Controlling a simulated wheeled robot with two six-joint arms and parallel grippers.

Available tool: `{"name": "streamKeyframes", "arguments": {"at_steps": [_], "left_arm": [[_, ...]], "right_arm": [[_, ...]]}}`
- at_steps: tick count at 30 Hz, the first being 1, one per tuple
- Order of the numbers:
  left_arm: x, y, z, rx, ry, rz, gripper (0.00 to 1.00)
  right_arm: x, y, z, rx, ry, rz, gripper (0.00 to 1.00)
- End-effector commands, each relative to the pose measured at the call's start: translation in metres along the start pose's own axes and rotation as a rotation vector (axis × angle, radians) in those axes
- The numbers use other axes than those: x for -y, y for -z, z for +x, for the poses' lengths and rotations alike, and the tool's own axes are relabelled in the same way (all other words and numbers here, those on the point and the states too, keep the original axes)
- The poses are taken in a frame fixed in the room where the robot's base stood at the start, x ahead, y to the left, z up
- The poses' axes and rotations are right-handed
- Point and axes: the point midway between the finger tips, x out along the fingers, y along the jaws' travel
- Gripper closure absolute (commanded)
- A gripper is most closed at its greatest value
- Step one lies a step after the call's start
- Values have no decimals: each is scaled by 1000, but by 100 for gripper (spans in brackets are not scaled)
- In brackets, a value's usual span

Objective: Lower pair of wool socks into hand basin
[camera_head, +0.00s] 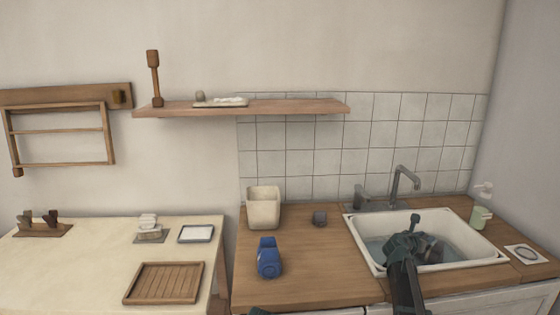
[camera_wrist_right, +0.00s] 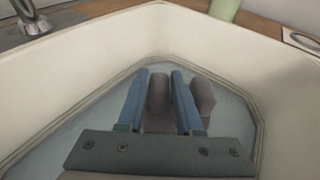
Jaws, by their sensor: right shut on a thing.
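The hand basin (camera_head: 490,256) is a white rectangular sink set in the wooden counter, with bluish water in it. My right gripper (camera_head: 412,238) reaches down into the basin from the front. In the right wrist view, its blue fingers (camera_wrist_right: 157,100) are shut on the pair of wool socks (camera_wrist_right: 157,92), which are grey-brown. One sock part is between the fingers and another (camera_wrist_right: 203,97) sticks out right of them. The socks are inside the basin walls, low by the water; whether they touch it I cannot tell. A small dark tip at the bottom edge may be my left gripper (camera_head: 258,311).
A grey faucet (camera_head: 404,182) stands behind the basin and a green soap bottle (camera_head: 481,216) at its right.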

Motion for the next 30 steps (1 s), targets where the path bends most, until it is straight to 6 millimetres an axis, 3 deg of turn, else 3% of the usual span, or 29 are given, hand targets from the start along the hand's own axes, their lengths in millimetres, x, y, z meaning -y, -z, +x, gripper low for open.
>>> {"name": "streamKeyframes", "arguments": {"at_steps": [2, 3, 8, 19, 30], "left_arm": [[0, 0, 0, 0, 0, 0, 10], [0, 0, 0, 0, 0, 0, 10], [0, 0, 0, 0, 0, 0, 10], [0, 0, -4, 0, 0, 0, 10], [3, -2, -28, 0, 0, 0, 10]], "right_arm": [[0, 0, 0, 0, 0, 0, 100], [0, 0, 0, 0, 0, 0, 58], [0, 0, 0, 0, 0, 0, 31], [0, -1, -10, 0, -1, 0, 31], [2, -2, -88, 0, -2, -2, 31]]}}
